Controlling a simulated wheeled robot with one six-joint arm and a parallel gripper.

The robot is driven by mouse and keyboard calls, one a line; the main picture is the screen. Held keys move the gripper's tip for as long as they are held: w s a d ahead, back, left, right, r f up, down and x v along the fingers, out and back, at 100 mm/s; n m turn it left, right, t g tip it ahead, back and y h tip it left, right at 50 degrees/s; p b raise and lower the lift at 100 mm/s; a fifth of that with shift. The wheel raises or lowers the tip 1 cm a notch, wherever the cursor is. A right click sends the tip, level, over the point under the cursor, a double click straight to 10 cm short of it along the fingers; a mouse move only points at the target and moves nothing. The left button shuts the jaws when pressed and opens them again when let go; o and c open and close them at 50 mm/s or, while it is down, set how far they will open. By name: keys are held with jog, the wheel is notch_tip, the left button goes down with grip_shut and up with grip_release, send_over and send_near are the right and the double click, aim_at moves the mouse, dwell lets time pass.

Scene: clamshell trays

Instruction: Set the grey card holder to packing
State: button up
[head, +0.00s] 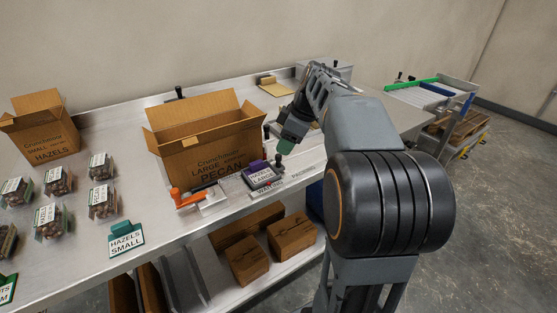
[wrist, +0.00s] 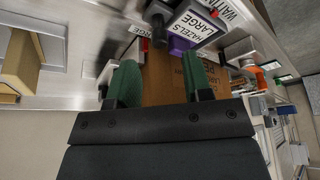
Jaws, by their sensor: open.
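The card holder (head: 262,178) stands on the front part of the bench, beside the WAITING label (head: 269,190). It carries a purple-edged card reading HAZELS LARGE. The PACKING label (head: 302,175) lies just to its right. In the wrist view the card (wrist: 194,27) shows near the top, with the WAITING label (wrist: 232,9) beside it and a black knob (wrist: 158,30) close by. My gripper (head: 289,138) hangs above and just right of the holder. In the wrist view my gripper (wrist: 160,82) is open, its green fingers apart, with nothing seen between the tips.
A large PECAN carton (head: 203,150) stands open behind the holder. An orange-handled device (head: 186,197) sits to its left. A green HAZELS SMALL card (head: 125,238) and several filled clamshells (head: 102,167) are further left. Closed cartons (head: 292,235) lie on the lower shelf.

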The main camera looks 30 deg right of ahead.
aim_at(279, 155)
jog(key=shift+b+x, duration=0.5)
jog(key=shift+x, duration=2.35)
jog(key=shift+r, duration=0.1)
grip_shut()
